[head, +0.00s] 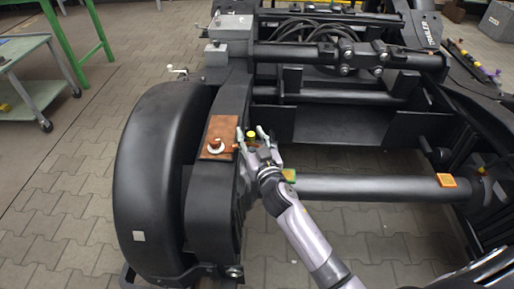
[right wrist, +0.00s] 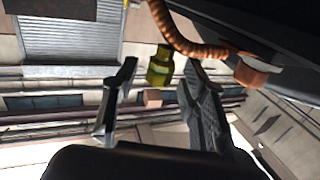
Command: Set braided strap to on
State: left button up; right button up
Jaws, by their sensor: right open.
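The braided strap (right wrist: 190,43) is a ribbed copper cord. In the right wrist view it curves down from the top and runs right to a copper-coloured end piece (right wrist: 252,72). My right gripper (head: 252,132) is open, beside the black frame near a brown plate (head: 218,128) with a copper bolt (head: 215,145). In the right wrist view a yellow-green cap (right wrist: 160,66) shows between the open fingers (right wrist: 160,85); whether they touch it I cannot tell. The strap passes just above the right finger. In the head view the strap is mostly hidden by the gripper. My left gripper is not in view.
A large black wheel cover (head: 150,180) stands left of the gripper. A thick grey axle tube (head: 370,188) with an orange block (head: 446,180) runs right. A green-legged table (head: 75,45) and a grey cart (head: 35,85) stand at the left. Paved floor between is clear.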

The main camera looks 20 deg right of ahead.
jog(key=s, duration=1.1)
jog(key=s+d+f+g+h, duration=0.1)
jog(key=s+d+f+g, duration=0.1)
jog(key=s+f+g, duration=0.35)
jog(key=s+d+f+g+h, duration=0.1)
jog(key=s+d+f+g, duration=0.15)
jog(key=f, duration=0.65)
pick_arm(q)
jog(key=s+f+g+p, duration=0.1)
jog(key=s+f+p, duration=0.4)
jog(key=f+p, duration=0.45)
pick_arm(e)
jog(key=s+a+f+n+g+y+p, duration=0.1)
jog(key=s+a+f+n+g+y, duration=0.15)
jog(key=s+f+g, duration=1.1)
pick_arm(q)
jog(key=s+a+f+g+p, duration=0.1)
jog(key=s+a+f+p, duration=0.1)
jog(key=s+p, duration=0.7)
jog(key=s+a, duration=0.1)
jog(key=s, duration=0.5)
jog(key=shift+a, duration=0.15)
pick_arm(e)
jog(key=s+d+f+t, duration=0.1)
jog(key=s+f+t, duration=0.1)
jog(key=s, duration=0.8)
jog(key=s+d+f+t, duration=0.2)
jog(key=s+f, duration=0.3)
jog(key=s, duration=0.6)
jog(key=shift+d, duration=0.15)
